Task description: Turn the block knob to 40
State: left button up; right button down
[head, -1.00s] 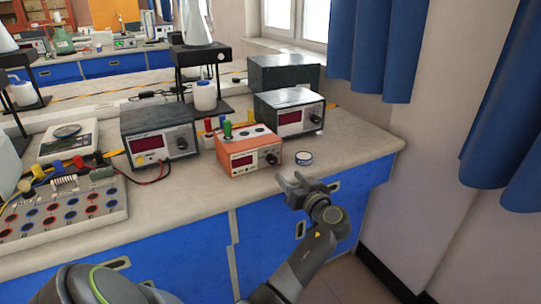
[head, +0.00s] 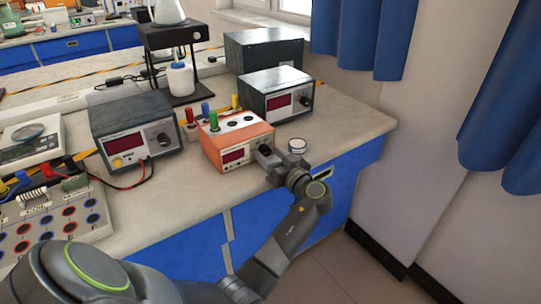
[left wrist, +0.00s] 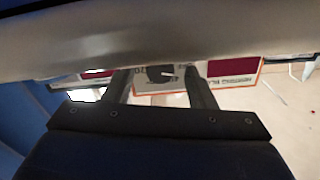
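The orange box (head: 238,138) with a red display sits near the counter's front edge in the head view. Printed scale marks sit beside the knob, too small to read surely. My left gripper (head: 267,158) is at the right part of the box's front face. In the left wrist view its two fingers (left wrist: 162,88) are apart, one on each side of the knob, with gaps visible. My right gripper is out of view.
A white-lidded round container (head: 298,145) stands just right of the box, close to my left gripper. Dark power supplies (head: 135,130) stand left and behind (head: 275,92). Colored posts stand behind the box. A terminal board (head: 60,215) lies at left. The front counter strip is mostly bare.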

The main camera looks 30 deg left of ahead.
pick_arm(q)
jog(key=c, duration=1)
jog(key=shift+o, duration=0.2)
jog(key=shift+m, duration=1.1)
jog(key=shift+r+m, duration=0.1)
jog(key=shift+m, duration=1.1)
jog(key=m+p, duration=0.1)
jog(key=m, duration=0.2)
jog(key=shift+m+p, duration=0.4)
jog(key=shift+m, duration=0.6)
